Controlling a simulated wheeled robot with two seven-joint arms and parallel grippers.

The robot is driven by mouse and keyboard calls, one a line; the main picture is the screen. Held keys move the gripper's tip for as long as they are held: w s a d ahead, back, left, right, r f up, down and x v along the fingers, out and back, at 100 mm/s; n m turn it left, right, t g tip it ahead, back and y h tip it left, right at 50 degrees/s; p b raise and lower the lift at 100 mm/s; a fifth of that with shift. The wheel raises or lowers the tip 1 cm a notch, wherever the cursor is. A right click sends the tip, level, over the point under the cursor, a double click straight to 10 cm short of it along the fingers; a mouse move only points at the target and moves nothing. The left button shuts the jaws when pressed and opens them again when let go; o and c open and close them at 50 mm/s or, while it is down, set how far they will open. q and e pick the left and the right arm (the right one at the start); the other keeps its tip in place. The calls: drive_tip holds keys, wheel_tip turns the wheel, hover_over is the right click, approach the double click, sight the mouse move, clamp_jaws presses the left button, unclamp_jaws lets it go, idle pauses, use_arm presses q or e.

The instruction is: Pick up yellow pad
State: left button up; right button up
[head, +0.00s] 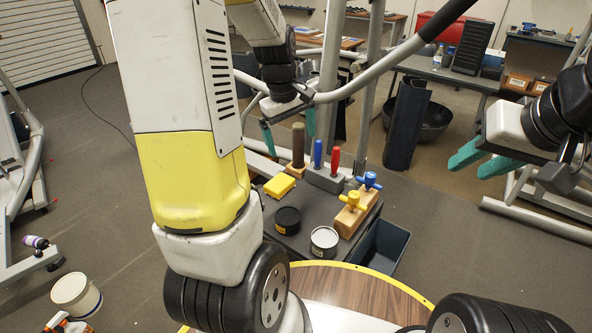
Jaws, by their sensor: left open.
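The yellow pad (279,186) lies flat on the dark top of a low work surface (318,208), at its left edge. My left gripper (289,132) has two teal fingers spread apart, with nothing between them. In the picture it is above the pad and apart from it. My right gripper (474,166) is at the right side, well away from the pad. Its teal fingers are apart and empty.
A brown-handled tool (298,145) and blue and red handles (333,160) stand behind the pad. A grey tube (375,83) crosses nearby.

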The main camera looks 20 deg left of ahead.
sight(280, 182)
use_arm(q)
drive_tip(key=w+a+f+n, duration=0.1)
drive_tip(key=f, duration=0.3)
drive_tip(key=w+a+f+n+g, duration=0.1)
drive_tip(key=a+f, duration=0.1)
drive_tip(key=f, duration=0.2)
drive_tip(key=w+a+f+n, duration=0.2)
drive_tip(key=f, duration=0.2)
drive_tip(key=shift+a+f+g+y, duration=0.1)
drive_tip(key=shift+a+g+y, duration=0.05)
drive_tip(key=shift+g+y, duration=0.25)
drive_tip(key=f, duration=0.8)
drive_tip(key=shift+w+a+f, duration=0.2)
drive_tip(key=shift+f, duration=0.15)
drive_tip(key=c, duration=1.2)
